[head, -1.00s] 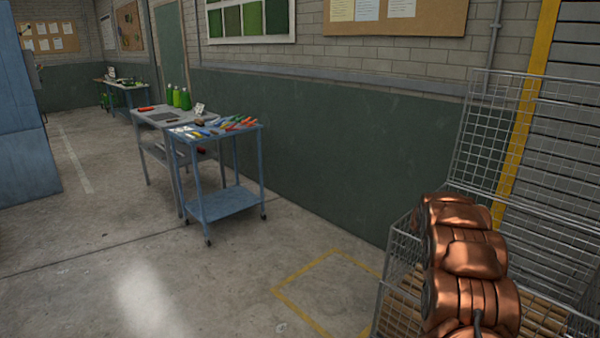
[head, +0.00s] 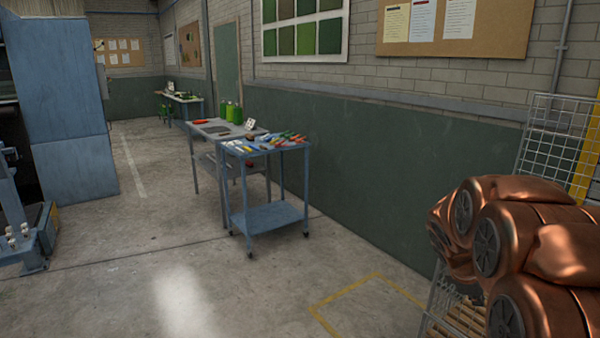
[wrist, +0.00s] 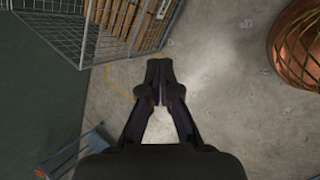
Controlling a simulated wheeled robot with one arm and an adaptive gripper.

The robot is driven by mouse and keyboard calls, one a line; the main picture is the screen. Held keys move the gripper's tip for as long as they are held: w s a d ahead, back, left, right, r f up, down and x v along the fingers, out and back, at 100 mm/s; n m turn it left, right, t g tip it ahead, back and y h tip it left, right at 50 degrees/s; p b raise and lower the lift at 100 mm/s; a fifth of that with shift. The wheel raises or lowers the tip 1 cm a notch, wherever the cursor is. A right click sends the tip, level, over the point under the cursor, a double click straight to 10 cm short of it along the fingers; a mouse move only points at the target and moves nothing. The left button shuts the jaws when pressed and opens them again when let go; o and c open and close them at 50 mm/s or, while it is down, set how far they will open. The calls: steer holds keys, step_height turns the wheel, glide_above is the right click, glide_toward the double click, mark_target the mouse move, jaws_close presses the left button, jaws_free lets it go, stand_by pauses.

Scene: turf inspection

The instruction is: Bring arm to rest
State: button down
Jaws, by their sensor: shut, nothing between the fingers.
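My gripper (wrist: 159,75) shows in the wrist view with its two dark fingers together at the tips and nothing between them. It hangs over bare concrete floor, clear of the things around it. My copper-coloured arm (head: 540,255) fills the lower right of the head view, folded close to the camera. The gripper itself is not visible in the head view.
A wire mesh cage (head: 548,140) stands at the right by the wall; it also shows in the wrist view (wrist: 62,32). A blue trolley (head: 270,215) with several tools stands beside a grey table (head: 205,140). Blue machinery (head: 70,110) is at the left. The middle floor is free.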

steer(key=s+a+m+g+y, duration=0.2)
steer(key=s+a+m, duration=0.3)
steer(key=s+a, duration=0.8)
steer(key=s+a+f+m+g+y, duration=0.1)
steer(key=s+a+m+y, duration=0.3)
steer(key=s+a, duration=0.9)
steer(key=s+m, duration=0.2)
steer(key=s, duration=0.3)
steer(key=shift+a+g, duration=0.25)
steer(key=shift+g, duration=0.15)
